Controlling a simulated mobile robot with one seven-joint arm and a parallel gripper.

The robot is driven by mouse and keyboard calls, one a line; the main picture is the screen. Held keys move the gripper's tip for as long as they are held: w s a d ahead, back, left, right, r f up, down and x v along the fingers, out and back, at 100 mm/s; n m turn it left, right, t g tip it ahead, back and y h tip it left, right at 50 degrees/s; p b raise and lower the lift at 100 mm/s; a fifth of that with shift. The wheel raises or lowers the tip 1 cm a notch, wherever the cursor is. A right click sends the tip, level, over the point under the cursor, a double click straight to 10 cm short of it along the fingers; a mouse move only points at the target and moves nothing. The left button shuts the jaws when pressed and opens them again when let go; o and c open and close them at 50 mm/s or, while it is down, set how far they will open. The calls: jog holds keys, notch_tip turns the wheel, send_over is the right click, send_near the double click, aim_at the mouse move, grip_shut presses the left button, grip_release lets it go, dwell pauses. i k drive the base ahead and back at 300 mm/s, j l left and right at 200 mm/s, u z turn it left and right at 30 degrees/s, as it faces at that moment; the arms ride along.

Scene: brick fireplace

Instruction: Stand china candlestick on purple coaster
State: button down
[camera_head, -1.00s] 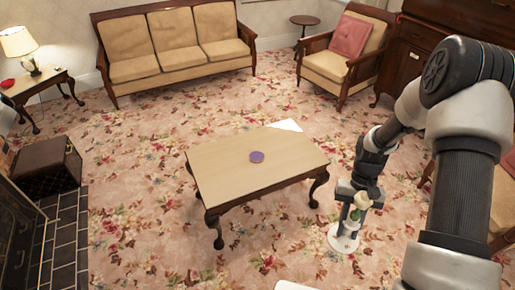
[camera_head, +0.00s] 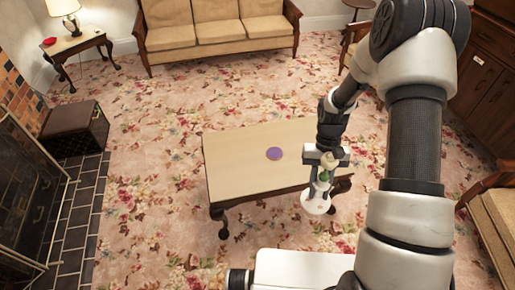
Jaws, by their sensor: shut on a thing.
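The purple coaster (camera_head: 274,154) lies flat on the light wooden top of the coffee table (camera_head: 232,157), right of its middle. My gripper (camera_head: 323,169) is shut on the china candlestick (camera_head: 315,202), a pale piece with a little green and a round white base. The candlestick hangs roughly upright below my gripper, base down, in front of the table's right front part in the picture. The base is to the right of and nearer than the coaster, apart from it. The gripper's fingers partly hide the candlestick's upper part.
A sofa (camera_head: 219,36) stands at the back. A side table (camera_head: 77,46) with a lamp is at the back left. A brown box (camera_head: 75,127) sits by the fireplace hearth at the left. Floral carpet (camera_head: 150,230) is open left of the coffee table.

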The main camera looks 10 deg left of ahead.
aim_at(275, 153)
jog(key=i+l+u, duration=0.15)
jog(key=i+u, duration=0.25)
jog(key=i+l+u, duration=0.2)
jog(key=u, duration=0.2)
jog(key=i+l+u, duration=0.35)
jog(key=k+j, duration=0.05)
jog(key=k, duration=0.05)
